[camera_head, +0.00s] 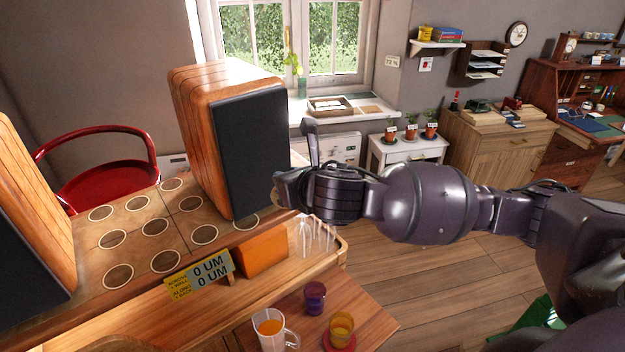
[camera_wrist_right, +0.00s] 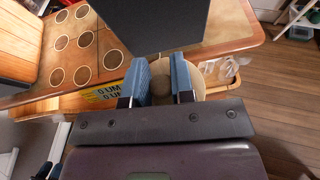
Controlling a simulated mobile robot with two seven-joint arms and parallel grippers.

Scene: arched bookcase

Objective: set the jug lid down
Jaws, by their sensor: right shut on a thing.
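The jug lid (camera_wrist_right: 212,83) shows in the right wrist view as a pale round disc with a dark round knob. My right gripper (camera_wrist_right: 161,84) is shut on the knob between its two blue fingers. I cannot tell whether the lid touches the surface below. A jug (camera_head: 270,328) with orange liquid stands at the bottom of the head view with its top open. My left gripper is not in view.
The wooden speaker (camera_head: 224,130) stands close beside my right gripper. Upturned glasses (camera_head: 315,236), an orange block (camera_head: 263,252) and a yellow-grey sign (camera_head: 200,275) stand on the lower ledge. The board with ringed dark circles (camera_head: 140,235) is mostly bare. Purple (camera_head: 315,297) and amber (camera_head: 341,328) cups stand near the jug.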

